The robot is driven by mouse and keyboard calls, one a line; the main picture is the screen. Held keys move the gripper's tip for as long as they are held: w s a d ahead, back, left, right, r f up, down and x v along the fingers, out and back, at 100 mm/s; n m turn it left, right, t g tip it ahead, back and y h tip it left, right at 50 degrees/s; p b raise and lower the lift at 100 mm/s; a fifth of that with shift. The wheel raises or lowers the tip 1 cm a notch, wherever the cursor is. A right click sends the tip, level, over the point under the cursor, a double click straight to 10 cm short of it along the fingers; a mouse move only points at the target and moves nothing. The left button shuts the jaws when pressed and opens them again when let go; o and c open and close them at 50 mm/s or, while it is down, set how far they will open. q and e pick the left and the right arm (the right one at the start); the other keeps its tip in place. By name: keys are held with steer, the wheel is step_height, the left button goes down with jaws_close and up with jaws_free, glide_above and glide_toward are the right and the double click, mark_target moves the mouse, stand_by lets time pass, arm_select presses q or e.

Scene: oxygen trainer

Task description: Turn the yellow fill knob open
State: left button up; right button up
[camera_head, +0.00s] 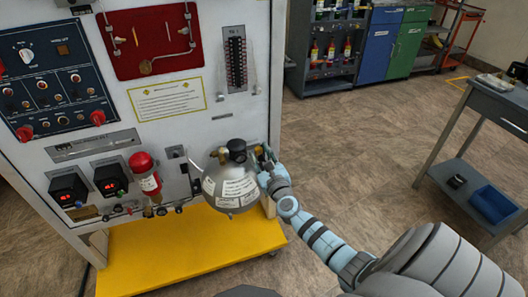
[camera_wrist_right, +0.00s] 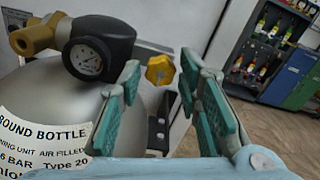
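The yellow fill knob (camera_wrist_right: 160,69) shows in the right wrist view, on the panel side just right of the grey round bottle (camera_wrist_right: 50,90). My right gripper (camera_wrist_right: 160,72) is open, its two teal fingers to the left and right of the knob in that view. The knob looks beyond the fingertips, and I see no contact. In the head view my right gripper (camera_head: 264,160) is at the right side of the bottle (camera_head: 230,190), and I cannot make out the knob there. My left gripper is not in view.
A black gauge (camera_wrist_right: 88,58) and a brass fitting (camera_wrist_right: 36,35) top the bottle, close to the left finger. A black bracket (camera_wrist_right: 157,132) sits below the knob. The trainer stands over a yellow base (camera_head: 180,255). A side table (camera_head: 480,100) is at right, with open floor between.

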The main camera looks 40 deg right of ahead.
steer(key=v, duration=1.1)
steer(key=shift+s, duration=0.1)
